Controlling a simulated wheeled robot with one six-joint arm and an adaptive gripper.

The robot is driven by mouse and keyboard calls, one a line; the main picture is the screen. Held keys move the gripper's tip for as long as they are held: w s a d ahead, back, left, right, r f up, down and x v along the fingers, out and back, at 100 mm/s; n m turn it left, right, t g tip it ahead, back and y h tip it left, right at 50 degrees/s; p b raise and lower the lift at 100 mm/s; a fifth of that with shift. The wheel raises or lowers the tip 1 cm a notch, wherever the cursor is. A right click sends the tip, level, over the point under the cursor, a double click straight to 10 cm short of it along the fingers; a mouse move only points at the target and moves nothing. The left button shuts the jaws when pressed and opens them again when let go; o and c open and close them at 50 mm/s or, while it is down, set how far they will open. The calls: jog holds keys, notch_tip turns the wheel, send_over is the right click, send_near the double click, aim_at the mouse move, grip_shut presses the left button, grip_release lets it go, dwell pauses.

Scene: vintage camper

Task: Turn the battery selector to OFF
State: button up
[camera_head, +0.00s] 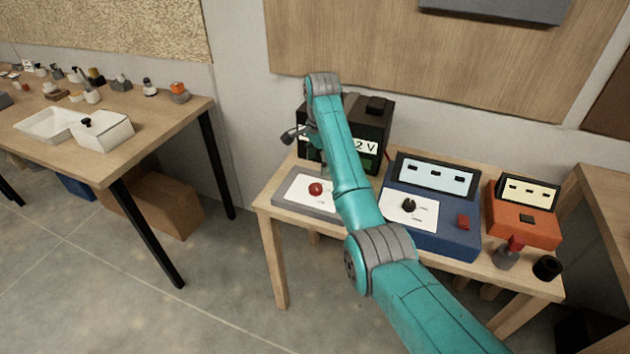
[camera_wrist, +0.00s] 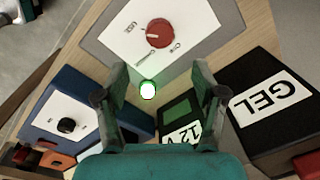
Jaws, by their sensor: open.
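The battery selector appears to be the red round knob (camera_wrist: 160,32) on a white plate set on a grey panel (camera_wrist: 96,45). A pale mark shows on the knob's left side in the wrist view. The knob is also in the head view (camera_head: 316,188), on the table's left front part. My gripper (camera_wrist: 158,82) is open and empty, its fingers apart from the knob, pointing toward the plate's lower edge. A lit green lamp (camera_wrist: 148,89) shows between the fingers. My arm mostly hides the gripper in the head view.
A dark battery box (camera_head: 375,125) labelled GEL (camera_wrist: 268,98) and 12 V stands behind. A blue unit (camera_head: 440,240) with a black knob (camera_head: 409,205) and an orange unit (camera_head: 525,225) stand right. Another table (camera_head: 150,130) with small items is at left; floor lies between.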

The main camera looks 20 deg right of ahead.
aim_at(317, 187)
jog(key=f, duration=1)
jog(key=shift+w+a, duration=0.1)
jog(key=shift+w, duration=0.15)
jog(key=shift+r, duration=0.1)
jog(key=c, duration=1.1)
